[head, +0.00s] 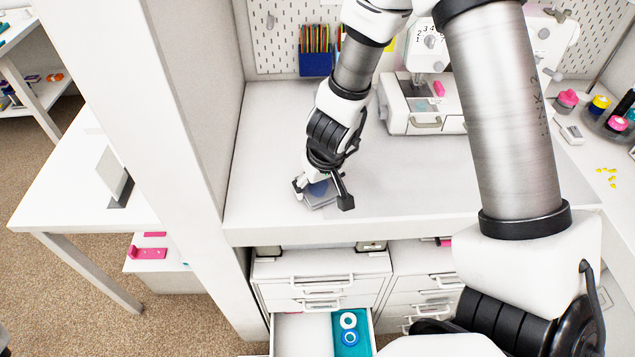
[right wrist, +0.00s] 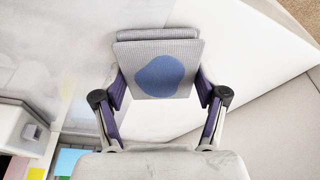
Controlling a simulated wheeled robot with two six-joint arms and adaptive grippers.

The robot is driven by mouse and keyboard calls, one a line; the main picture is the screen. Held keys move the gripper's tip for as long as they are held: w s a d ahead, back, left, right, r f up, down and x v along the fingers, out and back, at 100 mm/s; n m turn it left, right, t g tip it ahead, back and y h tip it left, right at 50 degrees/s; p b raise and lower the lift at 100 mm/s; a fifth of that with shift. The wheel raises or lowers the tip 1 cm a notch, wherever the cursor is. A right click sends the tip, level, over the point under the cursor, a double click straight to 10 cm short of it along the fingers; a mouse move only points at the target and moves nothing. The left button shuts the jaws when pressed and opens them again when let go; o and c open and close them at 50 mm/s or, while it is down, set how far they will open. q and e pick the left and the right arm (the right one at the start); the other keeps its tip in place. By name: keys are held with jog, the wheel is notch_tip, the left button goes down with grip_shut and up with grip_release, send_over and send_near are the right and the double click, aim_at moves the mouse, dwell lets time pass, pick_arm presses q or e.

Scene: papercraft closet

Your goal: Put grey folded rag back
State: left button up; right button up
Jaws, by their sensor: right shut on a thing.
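The grey folded rag (right wrist: 130,65) with a blue patch is held between the fingers of my right gripper (right wrist: 158,92) in the right wrist view. In the head view the rag (head: 317,200) shows partly below my right gripper (head: 322,195), close to the front left of the white desk top (head: 265,180). I cannot tell whether it touches the desk. An open drawer (head: 300,335) below the desk holds a teal piece with white and blue rings (head: 348,330). My left gripper is not in view.
Spools (head: 600,103) and yellow bits sit at the far right. A white post (head: 150,130) borders the desk's left side. The desk's left part is clear.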

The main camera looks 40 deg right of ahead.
jog(key=shift+f, duration=0.35)
jog(key=o, duration=1)
jog(key=shift+r, duration=0.15)
